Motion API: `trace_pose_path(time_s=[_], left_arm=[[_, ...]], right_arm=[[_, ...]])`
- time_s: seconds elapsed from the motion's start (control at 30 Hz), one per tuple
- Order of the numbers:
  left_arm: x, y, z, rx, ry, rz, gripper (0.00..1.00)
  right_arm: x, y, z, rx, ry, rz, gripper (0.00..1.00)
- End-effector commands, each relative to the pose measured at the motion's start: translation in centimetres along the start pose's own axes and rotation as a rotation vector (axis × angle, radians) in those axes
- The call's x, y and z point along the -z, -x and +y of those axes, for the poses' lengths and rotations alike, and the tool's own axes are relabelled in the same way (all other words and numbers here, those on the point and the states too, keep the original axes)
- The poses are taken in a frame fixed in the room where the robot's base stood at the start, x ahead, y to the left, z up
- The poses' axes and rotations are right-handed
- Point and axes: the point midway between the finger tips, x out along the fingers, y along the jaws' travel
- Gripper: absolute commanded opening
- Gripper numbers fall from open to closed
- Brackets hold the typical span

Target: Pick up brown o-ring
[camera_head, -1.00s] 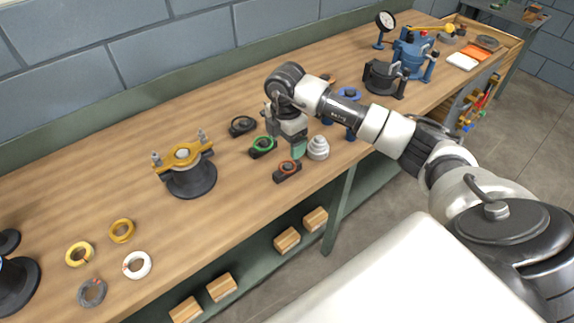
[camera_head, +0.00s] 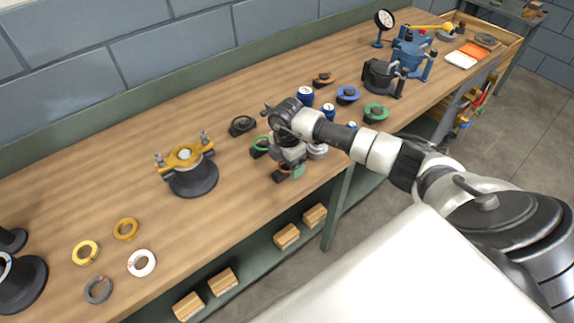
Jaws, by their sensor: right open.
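A brown-orange o-ring (camera_head: 323,77) sits on a dark holder toward the back of the bench, right of the middle. A redder ring (camera_head: 281,173) on a similar dark holder lies near the front edge, partly hidden by my right gripper. My right gripper (camera_head: 294,169) is open and points down, low over the bench right beside this redder ring. I cannot tell whether it touches it. My left gripper is not in view.
Green (camera_head: 260,144), black (camera_head: 242,125) and blue (camera_head: 347,94) rings on holders and blue cans (camera_head: 305,95) stand close around my right arm. A black flanged casing (camera_head: 192,180) with a yellow clamp stands left. Loose rings (camera_head: 141,263) lie at the front left.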

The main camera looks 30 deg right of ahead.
Motion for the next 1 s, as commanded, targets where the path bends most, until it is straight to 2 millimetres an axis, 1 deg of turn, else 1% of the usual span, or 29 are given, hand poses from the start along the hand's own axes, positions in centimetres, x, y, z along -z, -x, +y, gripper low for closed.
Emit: trace_pose_path(time_s=[0.73,1.0], left_arm=[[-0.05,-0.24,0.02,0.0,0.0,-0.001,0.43],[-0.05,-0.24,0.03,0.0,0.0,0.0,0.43]], right_arm=[[-0.01,-0.44,0.01,0.0,0.0,0.0,0.83],[-0.01,-0.44,0.01,0.0,0.0,0.0,0.42]])
